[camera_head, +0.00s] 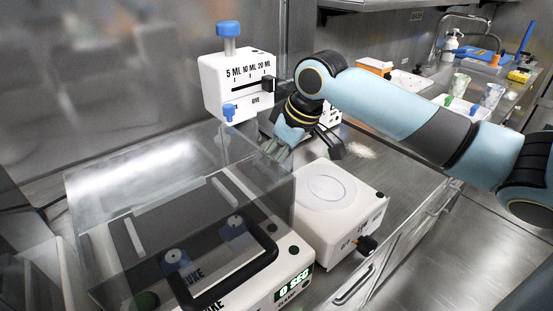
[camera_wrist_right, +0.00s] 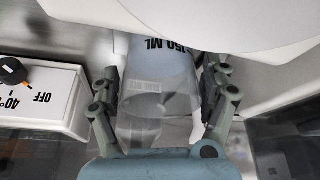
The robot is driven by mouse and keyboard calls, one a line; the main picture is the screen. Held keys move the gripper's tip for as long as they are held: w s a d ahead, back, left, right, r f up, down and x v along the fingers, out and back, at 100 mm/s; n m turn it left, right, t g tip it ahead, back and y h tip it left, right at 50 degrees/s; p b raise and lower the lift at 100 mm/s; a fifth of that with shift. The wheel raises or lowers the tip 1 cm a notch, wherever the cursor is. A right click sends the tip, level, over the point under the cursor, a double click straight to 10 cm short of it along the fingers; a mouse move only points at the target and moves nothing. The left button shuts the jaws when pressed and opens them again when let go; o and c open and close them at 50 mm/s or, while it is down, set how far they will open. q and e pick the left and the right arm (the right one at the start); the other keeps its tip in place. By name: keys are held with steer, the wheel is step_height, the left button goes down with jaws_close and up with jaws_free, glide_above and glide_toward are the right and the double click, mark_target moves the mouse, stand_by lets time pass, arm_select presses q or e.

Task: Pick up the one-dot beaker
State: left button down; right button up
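My right gripper (camera_head: 297,150) is low between the dispenser and the hot plate in the head view. In the right wrist view, its two fingers (camera_wrist_right: 160,92) stand on either side of a clear beaker (camera_wrist_right: 140,105). The beaker fills nearly all the gap, but I cannot tell whether the pads press on it. No dot mark shows on it. The head view does not show the beaker clearly, as the gripper and a clear lid are in front. My left gripper is not in view.
A white dispenser (camera_head: 222,72) with a blue knob stands behind the gripper. A white round-topped plate device (camera_head: 362,206) is in front. A machine with a clear lid (camera_head: 110,195) fills the left. Clear cups (camera_head: 491,95) stand on the far counter by the sink.

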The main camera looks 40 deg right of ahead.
steer(key=c, duration=0.9)
steer(key=shift+r, duration=0.1)
